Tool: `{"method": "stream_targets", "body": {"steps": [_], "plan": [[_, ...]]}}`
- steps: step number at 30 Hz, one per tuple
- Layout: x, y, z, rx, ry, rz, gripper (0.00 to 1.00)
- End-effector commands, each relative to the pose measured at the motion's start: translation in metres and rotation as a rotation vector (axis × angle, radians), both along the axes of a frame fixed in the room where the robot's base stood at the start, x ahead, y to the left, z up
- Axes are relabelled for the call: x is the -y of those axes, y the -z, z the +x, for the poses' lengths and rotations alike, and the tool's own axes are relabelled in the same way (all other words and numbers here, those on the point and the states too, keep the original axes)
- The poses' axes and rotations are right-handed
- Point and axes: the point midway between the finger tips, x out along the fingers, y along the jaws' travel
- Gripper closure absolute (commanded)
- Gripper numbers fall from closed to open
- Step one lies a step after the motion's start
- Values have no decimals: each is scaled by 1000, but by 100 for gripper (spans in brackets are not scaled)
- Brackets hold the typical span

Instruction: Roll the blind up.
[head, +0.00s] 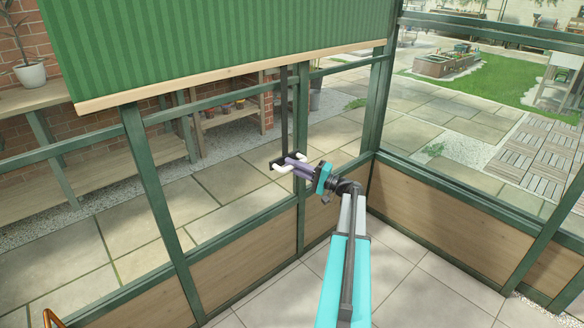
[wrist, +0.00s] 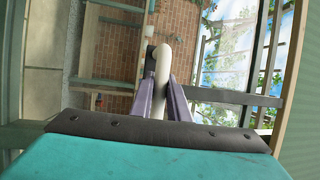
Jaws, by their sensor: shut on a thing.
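The green striped blind (head: 210,40) hangs partly down at the upper left of the head view. Its pale wooden bottom bar (head: 215,80) sits above the bench-height window opening. A dark vertical rod (head: 284,105) reaches down in front of the glazing to a crank with a white handle (head: 281,168). My gripper (head: 292,164) has its purple fingers at the crank. In the wrist view, the cream bent handle (wrist: 161,62) runs between the two fingers (wrist: 164,85), which are shut on it. The fingers hide part of the crank in the head view.
Green window frames (head: 302,130) stand close behind the crank, with wooden panels (head: 395,200) below. A potted plant (head: 30,72) stands on a shelf at the far left. The tiled floor (head: 430,265) around my arm looks clear.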

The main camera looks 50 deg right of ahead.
Motion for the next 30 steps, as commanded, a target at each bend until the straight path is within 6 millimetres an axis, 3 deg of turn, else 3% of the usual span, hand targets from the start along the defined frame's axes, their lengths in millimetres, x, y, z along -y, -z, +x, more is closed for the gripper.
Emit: {"method": "stream_targets", "body": {"steps": [8,14,20,30], "plan": [[-1,-15,0,1,-13,-3,100],[-1,-49,0,4,-12,-4,100],[-1,-102,0,4,-12,-5,100],[0,-207,0,4,-10,-4,100]]}}
